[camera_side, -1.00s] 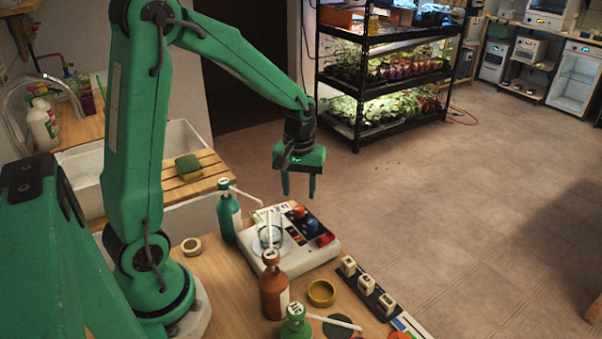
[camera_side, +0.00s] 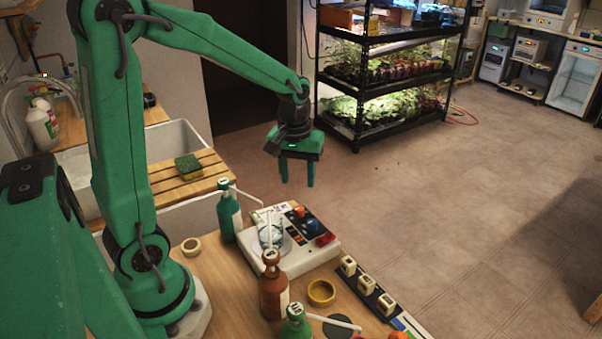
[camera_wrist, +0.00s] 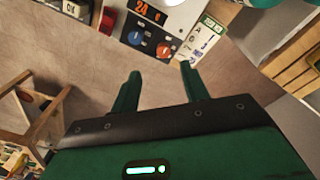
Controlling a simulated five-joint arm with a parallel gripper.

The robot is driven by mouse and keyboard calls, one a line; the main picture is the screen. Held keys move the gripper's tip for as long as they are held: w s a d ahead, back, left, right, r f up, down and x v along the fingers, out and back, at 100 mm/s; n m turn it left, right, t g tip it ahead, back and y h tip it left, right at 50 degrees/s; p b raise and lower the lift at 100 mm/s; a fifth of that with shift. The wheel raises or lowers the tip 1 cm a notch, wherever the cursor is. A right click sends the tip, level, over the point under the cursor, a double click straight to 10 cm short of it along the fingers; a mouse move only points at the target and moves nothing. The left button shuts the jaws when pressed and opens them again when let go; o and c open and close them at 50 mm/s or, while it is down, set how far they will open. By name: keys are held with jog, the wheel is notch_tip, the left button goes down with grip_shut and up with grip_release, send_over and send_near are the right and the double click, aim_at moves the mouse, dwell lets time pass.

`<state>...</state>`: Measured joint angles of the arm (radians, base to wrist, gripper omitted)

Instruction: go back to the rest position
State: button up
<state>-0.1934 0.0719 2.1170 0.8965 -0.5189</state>
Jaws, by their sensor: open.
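My gripper (camera_side: 297,182) hangs in the air, fingers pointing down, above and behind the white stirrer device (camera_side: 300,262) on the bench. Its two green fingers are apart with nothing between them. In the wrist view my gripper (camera_wrist: 158,84) also shows open and empty, with bare floor beyond the fingers. The stirrer's panel with an orange and a blue knob (camera_wrist: 150,35) shows at the top of that view. A glass beaker (camera_side: 271,236) stands on the stirrer.
A green wash bottle (camera_side: 229,216), a brown bottle (camera_side: 273,290) and another green bottle (camera_side: 296,322) stand on the bench. A yellow ring dish (camera_side: 321,292) and a dark rack with small blocks (camera_side: 367,284) lie at right. A plant shelf (camera_side: 385,75) stands behind.

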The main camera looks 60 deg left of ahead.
jog(key=s+d+r+m+t, duration=0.2)
jog(key=s+d+r+m, duration=0.1)
jog(key=s, duration=0.3)
jog(key=s+d+r+m+t, duration=0.3)
jog(key=s+d+r+m, duration=0.1)
jog(key=s+r+m, duration=0.1)
jog(key=shift+s+r, duration=0.8)
jog(key=shift+s, duration=0.1)
dwell(0.4)
